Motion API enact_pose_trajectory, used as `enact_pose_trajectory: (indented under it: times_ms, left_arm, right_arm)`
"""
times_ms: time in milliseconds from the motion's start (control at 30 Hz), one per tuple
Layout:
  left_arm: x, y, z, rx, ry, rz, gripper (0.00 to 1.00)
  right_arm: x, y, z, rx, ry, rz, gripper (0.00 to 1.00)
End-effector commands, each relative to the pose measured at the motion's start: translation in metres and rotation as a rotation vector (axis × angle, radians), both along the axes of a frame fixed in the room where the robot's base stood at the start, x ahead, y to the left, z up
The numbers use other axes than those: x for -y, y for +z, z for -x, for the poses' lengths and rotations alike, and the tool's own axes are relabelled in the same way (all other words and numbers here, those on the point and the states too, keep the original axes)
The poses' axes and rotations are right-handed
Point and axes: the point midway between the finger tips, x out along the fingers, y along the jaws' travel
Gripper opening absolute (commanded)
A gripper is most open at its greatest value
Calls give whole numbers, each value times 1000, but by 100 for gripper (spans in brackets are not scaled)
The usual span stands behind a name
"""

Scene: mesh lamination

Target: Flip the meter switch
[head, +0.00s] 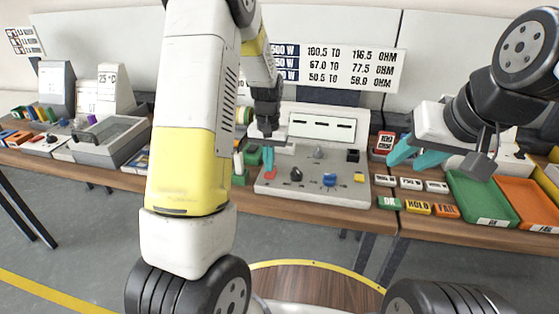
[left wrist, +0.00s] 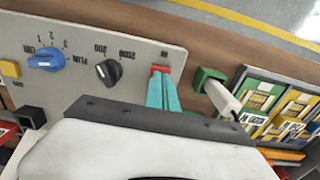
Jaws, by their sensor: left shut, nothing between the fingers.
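The meter (head: 310,195) is a light grey panel with a display on the bench, in the middle of the head view. Its red switch (head: 270,173) is at the panel's left side; it also shows in the left wrist view (left wrist: 160,69). My left gripper (head: 268,165) is shut and empty, with its teal fingertips at the red switch. In the left wrist view the fingertips (left wrist: 161,78) overlap the switch's edge; I cannot tell whether they touch. My right gripper (head: 415,156) is open and apart from the meter, to its right.
A blue knob (head: 329,180) and a black knob (head: 296,174) stand on the meter near the switch. A green holder with a white-handled probe (left wrist: 221,95) is beside the panel. Green (head: 480,205) and orange (head: 527,208) trays lie at the right.

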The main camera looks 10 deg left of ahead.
Motion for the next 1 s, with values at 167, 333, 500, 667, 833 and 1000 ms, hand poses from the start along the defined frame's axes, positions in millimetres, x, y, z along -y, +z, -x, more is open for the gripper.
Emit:
enact_pose_trajectory:
  times_ms: [167,333,500,667,833,1000]
  left_arm:
    - [0,0,0,0,0,0,0]
    - [0,-1,0,0,0,0,0]
    - [0,-4,0,-1,0,0,0]
    - [0,-6,0,-1,0,0,0]
    - [0,-9,0,-1,0,0,0]
    - [0,-11,0,0,0,0,0]
  right_arm:
    - [0,0,0,0,0,0,36]
    - [0,0,0,0,0,0,36]
    - [0,0,0,0,0,0,36]
    - [0,0,0,0,0,0,36]
    - [0,0,0,0,0,0,36]
    - [0,0,0,0,0,0,36]
